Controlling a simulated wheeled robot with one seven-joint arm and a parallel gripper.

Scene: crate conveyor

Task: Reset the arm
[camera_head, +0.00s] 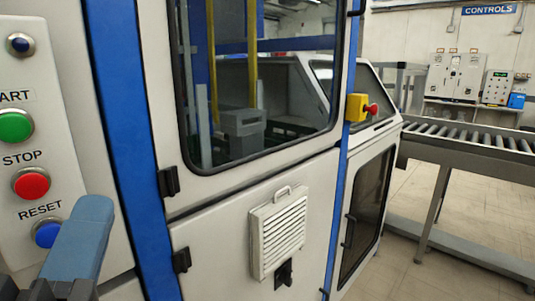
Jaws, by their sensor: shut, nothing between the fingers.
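A white control panel (75,160) stands at the left edge of the view. On it are a green button (14,125) marked START, partly cut off, a red button (32,183) marked STOP and a blue button (47,234) marked RESET. My gripper (92,207) is shut and empty, at the lower left. Its blue-grey fingers overlap the right side of the RESET button in the picture. I cannot tell whether they touch the panel.
A machine cabinet with a blue frame (118,100), a window (260,80) and a vented door (277,230) fills the middle. A red emergency knob on a yellow box (356,107) is on its corner. A roller conveyor (480,137) stands at the right over open floor (400,260).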

